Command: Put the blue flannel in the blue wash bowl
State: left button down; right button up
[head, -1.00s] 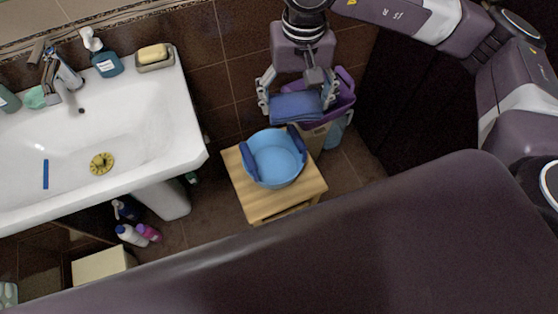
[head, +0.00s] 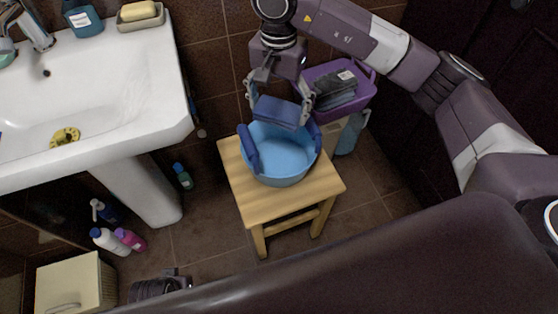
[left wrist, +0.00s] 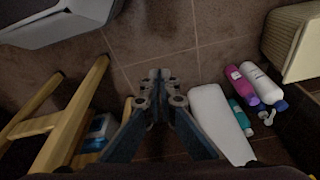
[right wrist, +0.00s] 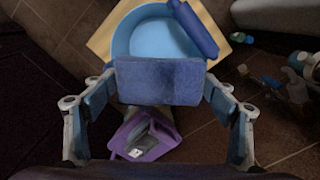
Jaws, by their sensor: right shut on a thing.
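The blue flannel (head: 277,112), a folded dark blue block, is held between the fingers of my right gripper (head: 279,95). In the head view it overlaps the back rim of the light blue wash bowl (head: 283,160); whether it touches the rim I cannot tell. The right wrist view shows the flannel (right wrist: 160,82) between the finger pads, with the bowl (right wrist: 150,38) beyond it. The bowl stands on a wooden stool (head: 260,205) and has dark blue pieces at its left and right rim. My left gripper (left wrist: 158,78) is shut and empty, low near the floor.
A purple basket (head: 352,97) with grey cloths stands behind the bowl to the right. The white sink (head: 110,110) is to the left, its pedestal beside the stool. Bottles (head: 110,240) and a cream box (head: 75,285) stand on the floor at left. A dark rim (head: 400,255) crosses the foreground.

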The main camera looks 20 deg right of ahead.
notch_tip(320, 180, down, 14)
jog(key=shift+r+b, duration=0.1)
jog(key=shift+b, duration=0.6)
notch_tip(320, 180, down, 5)
jog(key=shift+s+r+b, duration=0.1)
jog(key=shift+r+b, duration=0.1)
jog(key=shift+b, duration=0.1)
pick_arm(q)
jog(key=w+v, duration=0.1)
jog(key=v, duration=0.6)
jog(key=shift+w+r, duration=0.4)
jog(key=shift+w, duration=0.25)
pick_arm(e)
jog(key=shift+f, duration=0.1)
pick_arm(q)
jog(key=shift+r, duration=0.15)
pick_arm(e)
jog(key=shift+f, duration=0.1)
jog(key=o, duration=1.1)
pick_arm(q)
jog(key=shift+r, duration=0.35)
pick_arm(e)
jog(key=shift+o, duration=0.2)
pick_arm(q)
jog(key=s+p+x, duration=0.1)
jog(key=x, duration=0.5)
jog(key=shift+s+f, duration=0.25)
jog(key=shift+s, duration=0.05)
pick_arm(e)
notch_tip(320, 180, up, 12)
